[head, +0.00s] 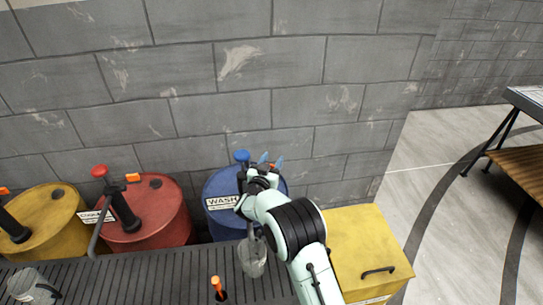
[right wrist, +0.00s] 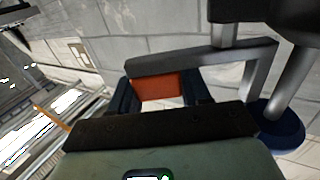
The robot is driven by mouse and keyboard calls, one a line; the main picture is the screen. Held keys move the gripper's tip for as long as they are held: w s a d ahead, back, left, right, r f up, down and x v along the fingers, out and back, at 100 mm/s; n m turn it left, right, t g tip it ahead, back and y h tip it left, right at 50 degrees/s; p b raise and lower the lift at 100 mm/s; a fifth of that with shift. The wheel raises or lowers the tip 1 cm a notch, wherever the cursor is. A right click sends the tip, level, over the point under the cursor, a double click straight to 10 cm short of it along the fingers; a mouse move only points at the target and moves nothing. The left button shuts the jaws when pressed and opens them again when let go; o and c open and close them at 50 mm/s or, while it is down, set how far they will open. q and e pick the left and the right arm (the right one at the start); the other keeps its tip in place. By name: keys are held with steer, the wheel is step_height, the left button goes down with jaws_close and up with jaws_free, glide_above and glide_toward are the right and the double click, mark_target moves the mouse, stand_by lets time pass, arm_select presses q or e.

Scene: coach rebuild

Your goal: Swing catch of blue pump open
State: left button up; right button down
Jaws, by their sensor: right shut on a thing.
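The blue drum (head: 222,217) marked WASH stands against the block wall. Its pump has a blue knob (head: 242,156), and the pump body is mostly hidden behind my arm. My right gripper (head: 268,163) is at the top of this pump, with a bit of orange (head: 275,166) beside its fingers. In the right wrist view, the orange tip of the catch (right wrist: 160,86) lies between the two dark fingers, which are shut on it. A dark bar (right wrist: 200,60) of the catch runs from there towards the pump's post. My left gripper is not in view.
A red drum (head: 150,215) and a yellow drum (head: 45,225), both with pumps, stand to the left. A clear jug (head: 252,258) is on the ribbed grating (head: 150,285). A yellow cabinet (head: 365,245) is right of my arm.

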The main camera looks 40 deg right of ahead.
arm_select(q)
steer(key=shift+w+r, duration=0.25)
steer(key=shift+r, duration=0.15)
arm_select(e)
steer(key=shift+s+a+m+g+h, duration=0.1)
steer(key=shift+m+g+h, duration=0.2)
steer(key=shift+g, duration=0.1)
steer(key=c, duration=0.6)
jaws_free()
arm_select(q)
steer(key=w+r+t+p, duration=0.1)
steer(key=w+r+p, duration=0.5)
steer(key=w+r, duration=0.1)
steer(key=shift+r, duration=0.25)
arm_select(e)
step_height(320, 180, up, 20)
